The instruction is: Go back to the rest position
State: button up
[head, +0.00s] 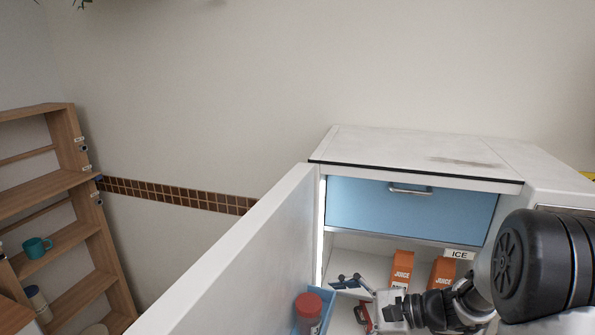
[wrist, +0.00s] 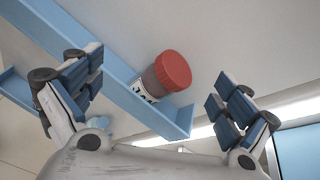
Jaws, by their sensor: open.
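My gripper (head: 358,300) is at the lower middle right of the head view, in front of the open fridge compartment. Its two fingers are spread apart, and it is empty. In the wrist view my gripper (wrist: 160,88) shows both padded fingers wide open. A jar with a red lid (wrist: 166,76) stands in the blue door shelf (wrist: 120,92), between the fingers in the picture but touching neither. The jar (head: 308,308) also shows in the head view, left of my gripper.
The white fridge door (head: 240,262) stands open on the left. Two orange juice cartons (head: 402,268) stand inside, below a blue drawer (head: 410,205). A wooden shelf (head: 75,240) with a teal mug (head: 37,247) is far left.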

jog(key=s+a+r+n+g+h, duration=0.1)
jog(key=s+r+n+g+h, duration=0.15)
jog(key=s+n, duration=0.4)
jog(key=s+a+r+n+g+h, duration=0.1)
jog(key=s+r+n+h, duration=0.25)
jog(key=s, duration=0.55)
jog(key=s+d+r+n+t+h, duration=0.5)
jog(key=s+d+h, duration=0.2)
jog(key=s+d, duration=0.1)
notch_tip(320, 180, down, 12)
jog(key=s+g+b, duration=0.1)
jog(key=s+b, duration=0.1)
jog(key=b, duration=0.8)
jog(key=shift+f, duration=0.25)
jog(key=shift+c, duration=0.6)
